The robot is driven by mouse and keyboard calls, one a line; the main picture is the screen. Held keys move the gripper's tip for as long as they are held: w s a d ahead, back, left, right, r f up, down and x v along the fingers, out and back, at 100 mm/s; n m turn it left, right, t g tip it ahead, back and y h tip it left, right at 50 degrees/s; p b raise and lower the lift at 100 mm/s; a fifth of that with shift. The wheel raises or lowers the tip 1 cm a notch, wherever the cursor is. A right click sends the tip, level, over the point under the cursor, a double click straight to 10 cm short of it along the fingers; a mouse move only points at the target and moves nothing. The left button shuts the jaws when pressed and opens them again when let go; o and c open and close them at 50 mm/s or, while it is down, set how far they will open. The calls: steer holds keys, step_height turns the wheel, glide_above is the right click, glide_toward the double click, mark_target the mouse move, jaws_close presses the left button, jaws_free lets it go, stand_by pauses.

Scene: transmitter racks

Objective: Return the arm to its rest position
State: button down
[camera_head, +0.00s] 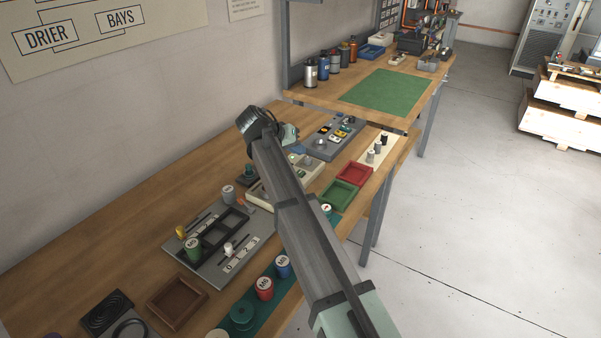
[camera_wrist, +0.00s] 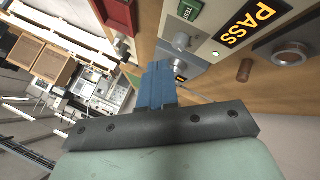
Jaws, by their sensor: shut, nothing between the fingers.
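My arm (camera_head: 300,225) reaches from the lower right of the head view up over the long wooden bench, with its wrist bent near the back of the bench. In the wrist view my gripper (camera_wrist: 158,70) shows two blue fingers pressed together with nothing between them. Past the fingertips are a panel with a yellow PASS sign (camera_wrist: 250,20), a green block (camera_wrist: 190,9) and a round metal button (camera_wrist: 290,54). The fingertips look apart from these, but the exact gap is hard to tell.
Under and beside my arm are a grey board with black slots (camera_head: 215,235), a red tray (camera_head: 347,195), a brown tray (camera_head: 176,299) and several colored canisters. A green mat (camera_head: 386,92) lies clear on the far bench. The floor (camera_head: 490,220) to the right is open.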

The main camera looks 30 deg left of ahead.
stand_by(0.4)
